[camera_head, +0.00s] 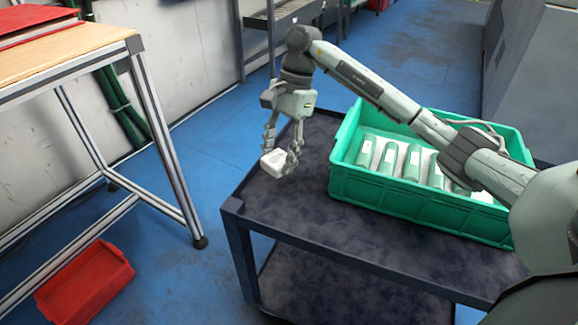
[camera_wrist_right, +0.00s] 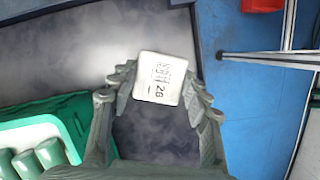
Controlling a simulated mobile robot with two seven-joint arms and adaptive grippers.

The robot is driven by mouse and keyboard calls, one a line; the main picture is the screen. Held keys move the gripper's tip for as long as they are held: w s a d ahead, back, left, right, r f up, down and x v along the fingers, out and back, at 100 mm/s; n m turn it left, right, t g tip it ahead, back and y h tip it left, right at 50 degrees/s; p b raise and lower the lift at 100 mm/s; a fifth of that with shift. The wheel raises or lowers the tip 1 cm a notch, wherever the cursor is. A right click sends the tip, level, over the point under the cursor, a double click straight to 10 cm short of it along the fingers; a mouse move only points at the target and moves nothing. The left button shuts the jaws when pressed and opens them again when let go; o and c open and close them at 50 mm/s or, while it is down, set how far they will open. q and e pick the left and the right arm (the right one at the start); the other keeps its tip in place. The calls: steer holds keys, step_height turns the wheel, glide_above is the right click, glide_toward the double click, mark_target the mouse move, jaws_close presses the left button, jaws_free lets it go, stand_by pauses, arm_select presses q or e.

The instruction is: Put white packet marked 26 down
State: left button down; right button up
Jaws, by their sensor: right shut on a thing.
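The white packet (camera_head: 274,161) is between the fingers of my right gripper (camera_head: 281,153), which is shut on it. In the right wrist view the packet (camera_wrist_right: 161,79) shows its label, a barcode and the number 26, facing the camera. The fingertips of my right gripper (camera_wrist_right: 162,93) hold it from both sides. In the head view the packet is over the left part of the dark cart top (camera_head: 315,215), near its edge. I cannot tell whether it touches the surface. My left gripper is not in view.
A green crate (camera_head: 420,208) with several green-and-white packages stands on the right of the cart. A wooden-topped table (camera_head: 60,55) stands at the left, with a red bin (camera_head: 85,285) on the blue floor below. The cart top left of the crate is clear.

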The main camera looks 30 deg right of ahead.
mark_target(284, 184)
steer(key=shift+d+f, duration=0.7)
steer(key=shift+d, duration=0.3)
step_height(284, 184, down, 3)
steer(key=shift+s+f, duration=0.1)
steer(key=shift+f, duration=0.3)
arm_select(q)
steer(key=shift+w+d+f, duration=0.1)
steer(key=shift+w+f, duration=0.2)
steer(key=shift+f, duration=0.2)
arm_select(e)
steer(key=shift+f, duration=0.1)
